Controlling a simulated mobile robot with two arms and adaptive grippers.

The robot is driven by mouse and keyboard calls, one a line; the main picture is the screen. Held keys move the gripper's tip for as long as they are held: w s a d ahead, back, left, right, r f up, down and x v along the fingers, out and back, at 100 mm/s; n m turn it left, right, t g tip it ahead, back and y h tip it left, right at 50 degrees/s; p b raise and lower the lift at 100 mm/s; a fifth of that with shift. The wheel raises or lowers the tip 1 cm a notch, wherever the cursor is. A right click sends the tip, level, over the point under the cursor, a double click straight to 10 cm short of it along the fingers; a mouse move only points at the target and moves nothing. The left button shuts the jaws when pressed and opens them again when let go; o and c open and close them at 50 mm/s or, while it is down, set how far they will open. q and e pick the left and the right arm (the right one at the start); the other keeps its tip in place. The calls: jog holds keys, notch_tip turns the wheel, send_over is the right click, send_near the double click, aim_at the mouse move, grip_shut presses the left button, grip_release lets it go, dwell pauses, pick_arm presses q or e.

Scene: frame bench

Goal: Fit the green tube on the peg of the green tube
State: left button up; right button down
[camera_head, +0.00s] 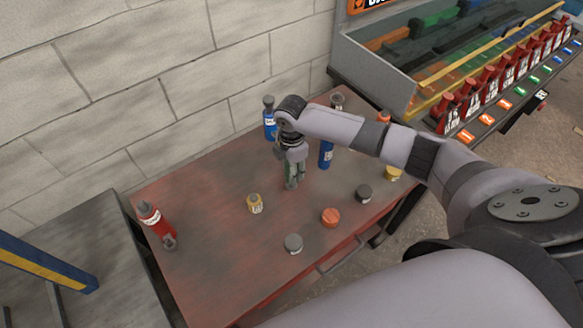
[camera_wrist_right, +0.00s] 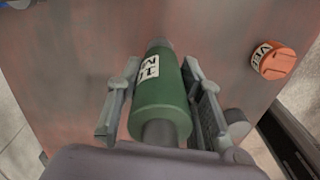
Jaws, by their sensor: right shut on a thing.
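The green tube (camera_wrist_right: 160,110) has a white label with dark print and grey ends, and shows large between the fingers in the right wrist view. My right gripper (camera_wrist_right: 162,100) is shut on it, one finger on each side. In the head view my right gripper (camera_head: 291,180) points down over the red table, and only slivers of green show between its fingers. I cannot tell whether the tube touches the table. I cannot make out a green tube's peg in either view. My left gripper is not in view.
A brick wall (camera_head: 130,90) stands behind. The table's front left is clear.

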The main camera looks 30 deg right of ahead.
jog(key=shift+p, duration=0.3)
jog(key=shift+f+b, duration=1.1)
jog(key=shift+f, duration=0.85)
jog(key=c, duration=1)
grip_release()
jog(key=shift+c, duration=0.2)
notch_tip(320, 180, up, 12)
jog(key=shift+r, duration=0.1)
